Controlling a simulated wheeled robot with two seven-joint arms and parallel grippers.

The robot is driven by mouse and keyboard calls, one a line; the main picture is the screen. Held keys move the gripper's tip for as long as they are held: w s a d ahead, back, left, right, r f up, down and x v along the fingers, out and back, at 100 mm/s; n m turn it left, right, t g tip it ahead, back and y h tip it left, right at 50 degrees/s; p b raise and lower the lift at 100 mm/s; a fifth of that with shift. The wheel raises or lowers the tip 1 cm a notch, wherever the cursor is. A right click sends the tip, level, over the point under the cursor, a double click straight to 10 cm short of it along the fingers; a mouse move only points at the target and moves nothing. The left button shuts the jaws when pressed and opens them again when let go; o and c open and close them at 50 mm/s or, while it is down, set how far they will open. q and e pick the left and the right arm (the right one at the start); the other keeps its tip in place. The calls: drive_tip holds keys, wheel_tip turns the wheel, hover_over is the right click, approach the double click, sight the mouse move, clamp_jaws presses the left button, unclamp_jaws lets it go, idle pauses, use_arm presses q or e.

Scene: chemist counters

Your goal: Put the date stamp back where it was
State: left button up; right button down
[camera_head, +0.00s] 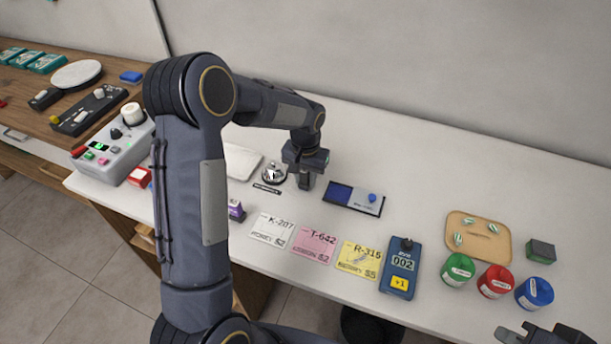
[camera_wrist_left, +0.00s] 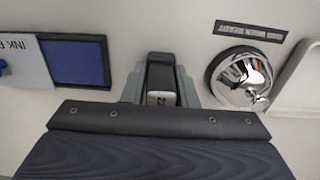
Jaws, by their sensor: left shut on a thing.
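My left gripper (camera_head: 306,184) is low over the white counter, between the silver bell and the ink pad. It is shut on a small dark upright thing with a pale grey end, which shows between the fingers in the left wrist view (camera_wrist_left: 161,84). It looks like the date stamp, but its face is hidden. The ink pad (camera_head: 341,194) lies open to the right, its blue surface also in the wrist view (camera_wrist_left: 77,62). My right gripper (camera_head: 545,335) is partly in view at the bottom right, its jaws unclear.
The bell (camera_head: 272,174) stands close left of my left gripper. Coloured tubs (camera_head: 495,282) and a wooden tray (camera_head: 462,221) are right. Counter behind is clear.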

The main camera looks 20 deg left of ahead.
use_arm(q)
drive_tip(key=shift+f, duration=0.2)
drive_tip(key=o, duration=0.8)
